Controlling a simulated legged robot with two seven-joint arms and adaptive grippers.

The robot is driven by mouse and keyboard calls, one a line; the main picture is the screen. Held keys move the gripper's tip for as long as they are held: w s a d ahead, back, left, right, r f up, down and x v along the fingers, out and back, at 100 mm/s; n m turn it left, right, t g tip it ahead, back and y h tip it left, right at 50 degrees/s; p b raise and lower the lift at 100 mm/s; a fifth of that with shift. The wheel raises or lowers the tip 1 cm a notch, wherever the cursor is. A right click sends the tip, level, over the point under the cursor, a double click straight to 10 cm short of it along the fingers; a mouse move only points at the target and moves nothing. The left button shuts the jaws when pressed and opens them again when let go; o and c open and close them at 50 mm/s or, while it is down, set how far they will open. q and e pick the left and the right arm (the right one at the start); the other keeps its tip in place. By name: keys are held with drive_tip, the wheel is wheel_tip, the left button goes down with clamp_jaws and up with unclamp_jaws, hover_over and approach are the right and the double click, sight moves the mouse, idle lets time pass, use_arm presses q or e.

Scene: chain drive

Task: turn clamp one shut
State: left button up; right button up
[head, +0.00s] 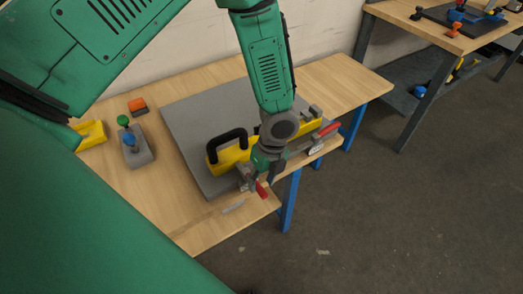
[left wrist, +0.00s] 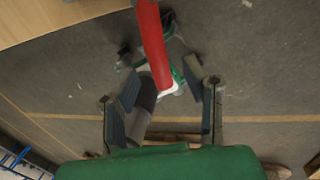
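My left gripper (head: 266,180) is at the front edge of the workbench, beside a clamp with a red handle (head: 261,190). In the left wrist view its two dark fingers (left wrist: 165,108) stand apart. A red handle (left wrist: 152,42) comes in from the top of that view, its end near the gap between the fingers; I cannot tell whether they touch it. A second clamp with a red handle (head: 328,129) is at the bench's right side. Which one is clamp one cannot be told. A yellow part with a black handle (head: 226,146) lies on a grey plate (head: 190,112). My right gripper is not seen.
The wooden bench (head: 190,212) has free top at its front left. A grey block with green and blue knobs (head: 134,150), an orange-and-dark piece (head: 138,106) and a yellow piece (head: 92,134) stand left. Another table (head: 410,14) is at the back right. Bare floor lies in front.

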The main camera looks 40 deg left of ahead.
use_arm(q)
wheel_tip(320, 180, up, 10)
drive_tip(key=w, duration=0.2)
drive_tip(key=shift+d+f, duration=0.2)
drive_tip(key=shift+d, duration=0.2)
drive_tip(key=s+d+f+n+h, duration=0.2)
drive_tip(key=s+f+n+h, duration=0.1)
drive_tip(key=s+f+n, duration=0.8)
drive_tip(key=s+a+f+n+t+y, duration=0.1)
drive_tip(key=s+a+f+n, duration=0.1)
drive_tip(key=s+a+n, duration=0.3)
drive_tip(key=s+a+f+n+t+y, duration=0.1)
drive_tip(key=s+a+f+n, duration=0.1)
drive_tip(key=s+n, duration=0.5)
drive_tip(key=w+f+m+b, duration=0.1)
drive_tip(key=w+f+b, duration=0.2)
drive_tip(key=f+b, duration=1)
drive_tip(key=shift+d+t+b, duration=0.3)
drive_tip(key=shift+d+b, duration=0.15)
drive_tip(key=shift+b, duration=0.15)
